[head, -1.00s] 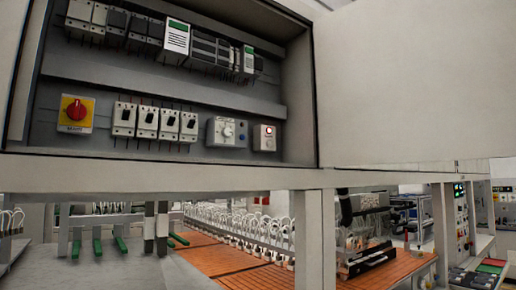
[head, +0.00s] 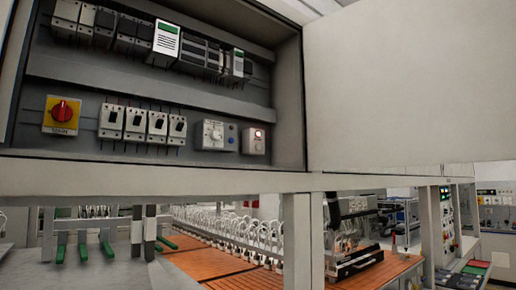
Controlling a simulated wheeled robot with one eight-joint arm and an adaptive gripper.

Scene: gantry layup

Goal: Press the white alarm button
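A small white box with a round, red-lit face (head: 254,139) is on the lower row of the open electrical cabinet (head: 160,178), near its right inner wall. It looks like the alarm button, but its label is too small to read. Left of it is a pale box with a round white knob or button (head: 215,134) and a blue button on its side. My gripper is not in view, and nothing touches either box.
The lower row also has a red rotary switch on a yellow plate (head: 61,115) and several breakers (head: 134,123). The open cabinet door (head: 400,85) fills the upper right. Below are orange worktops (head: 375,280), a frame post (head: 303,240) and a dark machine (head: 355,235).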

